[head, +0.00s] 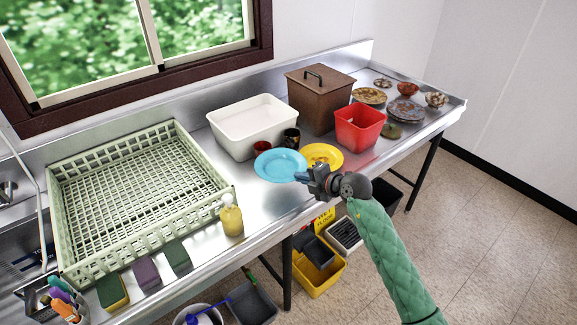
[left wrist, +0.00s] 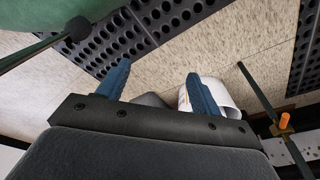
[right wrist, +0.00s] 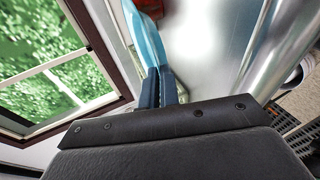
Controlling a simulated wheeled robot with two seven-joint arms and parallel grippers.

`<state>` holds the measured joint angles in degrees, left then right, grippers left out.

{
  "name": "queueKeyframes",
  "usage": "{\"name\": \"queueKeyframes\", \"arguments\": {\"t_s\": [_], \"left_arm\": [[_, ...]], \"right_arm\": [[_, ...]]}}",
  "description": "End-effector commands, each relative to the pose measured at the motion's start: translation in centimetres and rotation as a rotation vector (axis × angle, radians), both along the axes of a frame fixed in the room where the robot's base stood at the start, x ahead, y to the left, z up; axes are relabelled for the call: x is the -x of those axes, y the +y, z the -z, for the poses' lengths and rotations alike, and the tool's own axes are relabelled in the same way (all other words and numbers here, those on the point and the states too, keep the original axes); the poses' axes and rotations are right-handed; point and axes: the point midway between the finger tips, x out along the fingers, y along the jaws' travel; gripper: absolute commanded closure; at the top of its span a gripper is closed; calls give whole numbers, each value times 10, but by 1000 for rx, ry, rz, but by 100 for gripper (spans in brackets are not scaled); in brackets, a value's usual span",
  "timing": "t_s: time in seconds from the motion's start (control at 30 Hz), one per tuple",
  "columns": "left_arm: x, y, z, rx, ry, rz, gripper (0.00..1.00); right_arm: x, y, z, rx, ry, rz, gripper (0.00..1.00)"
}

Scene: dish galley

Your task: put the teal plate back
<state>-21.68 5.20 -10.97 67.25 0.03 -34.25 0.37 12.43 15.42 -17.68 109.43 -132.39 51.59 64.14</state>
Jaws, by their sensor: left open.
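The teal plate (head: 279,165) is light blue and lies about level at the middle of the steel counter, just left of a yellow plate (head: 324,157). My right gripper (head: 303,177) is shut on its near right rim. In the right wrist view the plate (right wrist: 146,38) shows nearly edge-on, running up from between the closed fingers (right wrist: 158,88). I cannot tell whether it touches the counter. My left gripper (left wrist: 152,85) is open and empty in its wrist view, above the floor; it is outside the head view.
A pale green dish rack (head: 140,195) stands empty at left, with a soap bottle (head: 231,216) by its corner. Behind the plate are a white tub (head: 250,126), dark cups (head: 291,138) and a brown box (head: 319,100). A red bin (head: 360,128) and dirty dishes (head: 406,110) stand right.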

Motion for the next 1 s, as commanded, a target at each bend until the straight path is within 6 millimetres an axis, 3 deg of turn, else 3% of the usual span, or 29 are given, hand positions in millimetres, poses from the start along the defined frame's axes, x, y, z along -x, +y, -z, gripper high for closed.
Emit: {"name": "queueKeyframes", "arguments": {"t_s": [0.27, 1.0], "left_arm": [[0, -1, 1, 1, 1, -1, 35], [-25, -25, -60, 21, 41, -15, 35]], "right_arm": [[-4, 4, 3, 5, 2, -12, 100], [-4, 4, 33, 4, 2, -11, 100]]}}
